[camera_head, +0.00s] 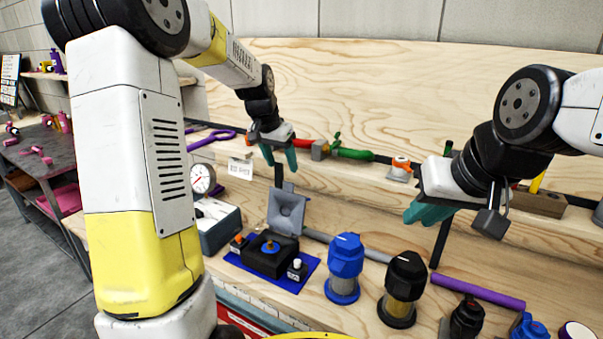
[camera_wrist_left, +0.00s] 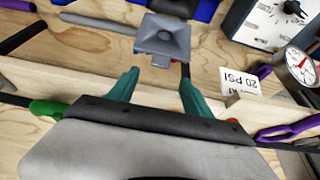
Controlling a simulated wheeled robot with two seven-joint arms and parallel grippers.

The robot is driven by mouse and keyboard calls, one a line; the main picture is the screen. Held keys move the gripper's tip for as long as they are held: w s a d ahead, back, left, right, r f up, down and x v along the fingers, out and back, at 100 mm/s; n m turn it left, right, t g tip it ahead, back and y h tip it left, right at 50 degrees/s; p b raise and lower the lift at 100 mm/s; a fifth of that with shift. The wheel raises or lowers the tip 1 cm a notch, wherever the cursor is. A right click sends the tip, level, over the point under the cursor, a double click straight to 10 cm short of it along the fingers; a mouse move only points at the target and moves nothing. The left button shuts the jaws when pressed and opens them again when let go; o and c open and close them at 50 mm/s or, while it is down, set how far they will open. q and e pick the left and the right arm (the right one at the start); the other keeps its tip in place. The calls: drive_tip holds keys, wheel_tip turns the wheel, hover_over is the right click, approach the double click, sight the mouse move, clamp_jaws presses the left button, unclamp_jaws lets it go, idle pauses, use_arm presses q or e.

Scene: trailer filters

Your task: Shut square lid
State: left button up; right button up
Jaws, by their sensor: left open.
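The grey square lid (camera_head: 287,212) stands open and upright at the back of a black box (camera_head: 262,262) on a blue mat. The lid also shows in the left wrist view (camera_wrist_left: 163,38), at top centre beyond the fingertips. My left gripper (camera_head: 279,158) is open and empty, above and behind the lid and apart from it. Its two teal fingers are spread in the left wrist view (camera_wrist_left: 159,78). My right gripper (camera_head: 428,213) hangs at the right, away from the lid. Its teal fingers overlap in view, so its opening is unclear.
A blue-capped filter (camera_head: 345,268) and a black-capped filter (camera_head: 402,290) stand right of the box. A grey box (camera_head: 217,226) and a gauge (camera_head: 202,178) are at its left. A wooden ledge (camera_head: 340,170) with tools runs behind. A purple bar (camera_head: 478,292) lies at the right.

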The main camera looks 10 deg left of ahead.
sight(287, 189)
use_arm(q)
drive_tip(key=x, duration=0.8)
drive_tip(key=shift+r, duration=0.1)
clamp_jaws()
idle(1.3)
